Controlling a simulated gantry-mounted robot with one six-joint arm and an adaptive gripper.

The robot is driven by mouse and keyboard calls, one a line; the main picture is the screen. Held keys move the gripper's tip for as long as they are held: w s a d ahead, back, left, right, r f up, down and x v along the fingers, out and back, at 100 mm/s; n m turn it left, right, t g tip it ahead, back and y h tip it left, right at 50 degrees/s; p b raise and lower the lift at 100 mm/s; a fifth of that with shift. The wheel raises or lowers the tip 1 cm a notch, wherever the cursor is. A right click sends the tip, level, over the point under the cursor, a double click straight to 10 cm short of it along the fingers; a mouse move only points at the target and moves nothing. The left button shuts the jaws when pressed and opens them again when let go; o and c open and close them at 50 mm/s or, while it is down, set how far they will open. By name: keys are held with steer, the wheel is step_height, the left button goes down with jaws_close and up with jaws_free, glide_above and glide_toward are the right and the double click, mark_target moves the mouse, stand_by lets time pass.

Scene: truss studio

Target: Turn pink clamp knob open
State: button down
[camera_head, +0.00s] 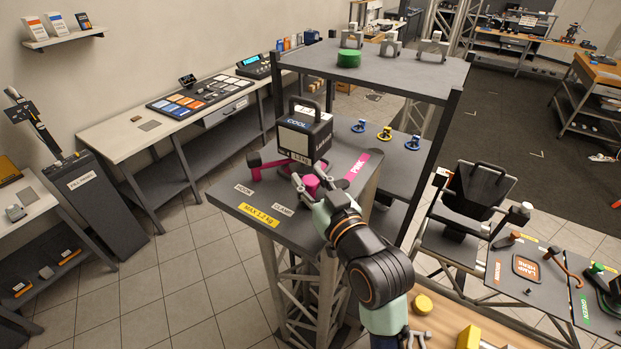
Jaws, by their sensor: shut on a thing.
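The pink clamp knob (311,183) sits on the dark top of the truss tower (232,205), near the CLAMP label. My gripper (310,185) reaches in from the lower right with its fingers around the knob and shut on it. The fingers hide part of the knob. A pink hook or lever (265,164) lies to the left of the knob, near the HOOK label. The knob's turn angle is too small to read.
A dark box with a handle, marked COOL (303,131), stands just behind the knob. Dark stations with orange and green parts stand at the right.

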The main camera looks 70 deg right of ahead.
steer(key=c, duration=0.7)
jaws_free()
